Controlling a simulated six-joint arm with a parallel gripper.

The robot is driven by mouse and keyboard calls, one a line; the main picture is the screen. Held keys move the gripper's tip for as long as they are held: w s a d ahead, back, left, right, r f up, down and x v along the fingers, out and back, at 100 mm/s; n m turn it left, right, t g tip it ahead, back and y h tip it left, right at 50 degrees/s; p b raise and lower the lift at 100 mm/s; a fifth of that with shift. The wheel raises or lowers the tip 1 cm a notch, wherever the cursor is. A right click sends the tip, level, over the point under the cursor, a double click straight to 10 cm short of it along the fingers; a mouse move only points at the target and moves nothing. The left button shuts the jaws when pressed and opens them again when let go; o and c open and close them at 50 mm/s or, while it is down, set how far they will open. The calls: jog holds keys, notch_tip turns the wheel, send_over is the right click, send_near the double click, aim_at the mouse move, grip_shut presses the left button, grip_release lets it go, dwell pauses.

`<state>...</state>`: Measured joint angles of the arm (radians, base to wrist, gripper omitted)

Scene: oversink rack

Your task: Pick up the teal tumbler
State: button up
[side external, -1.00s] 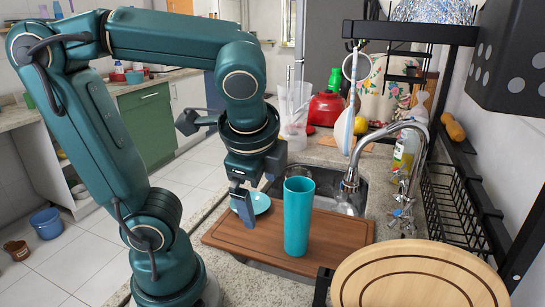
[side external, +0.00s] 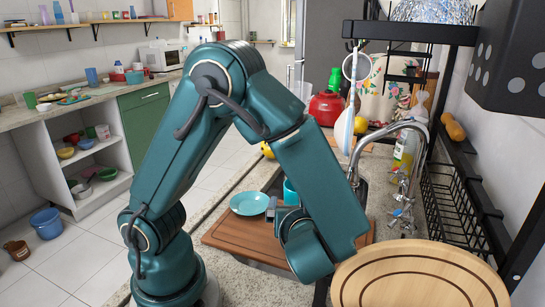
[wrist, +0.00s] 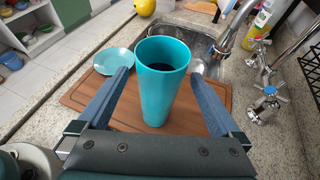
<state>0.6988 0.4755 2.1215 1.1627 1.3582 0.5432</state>
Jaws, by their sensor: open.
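The teal tumbler (wrist: 161,95) stands upright on the brown wooden board, between the two fingers of my gripper in the wrist view. My gripper (wrist: 166,85) is open, with a finger on each side of the tumbler and a visible gap on both sides. In the side external view my arm hides most of the tumbler, and only a small teal part (side external: 291,191) shows.
A light teal saucer (side external: 249,203) lies just left of the tumbler. The wooden board (side external: 232,238) spans the sink. The curved faucet (side external: 358,150) and its taps (wrist: 271,98) stand to the right.

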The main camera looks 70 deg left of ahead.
notch_tip(320, 180, down, 3)
jog(key=shift+a+r, duration=0.1)
jog(key=shift+r, duration=0.1)
jog(key=shift+x, duration=2.5)
jog(key=c, duration=1.4)
jog(key=shift+r, duration=0.1)
